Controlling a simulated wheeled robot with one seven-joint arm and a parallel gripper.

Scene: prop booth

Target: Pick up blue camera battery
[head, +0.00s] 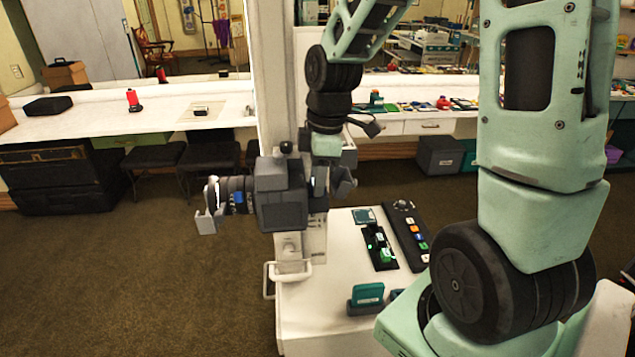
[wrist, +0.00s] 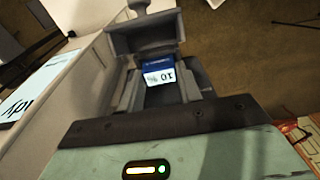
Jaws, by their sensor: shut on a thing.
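My gripper (head: 222,204) reaches out past the left side of the white cart, above the carpet. Its jaws are shut on the blue camera battery (head: 238,198), which shows only as a small blue patch in the head view. In the wrist view the blue battery (wrist: 158,66) sits between the grey fingers of my gripper (wrist: 160,85). A white label with dark print faces the camera there. The fingers hide the battery's sides, and its lower end is partly hidden.
The white cart (head: 335,300) carries a black charger (head: 379,248) with a green item, a dark strip (head: 406,232) of coloured buttons, and a teal block (head: 367,294) in a grey holder. Black stools (head: 150,157) stand before the long white counter (head: 75,127). Carpet at left is clear.

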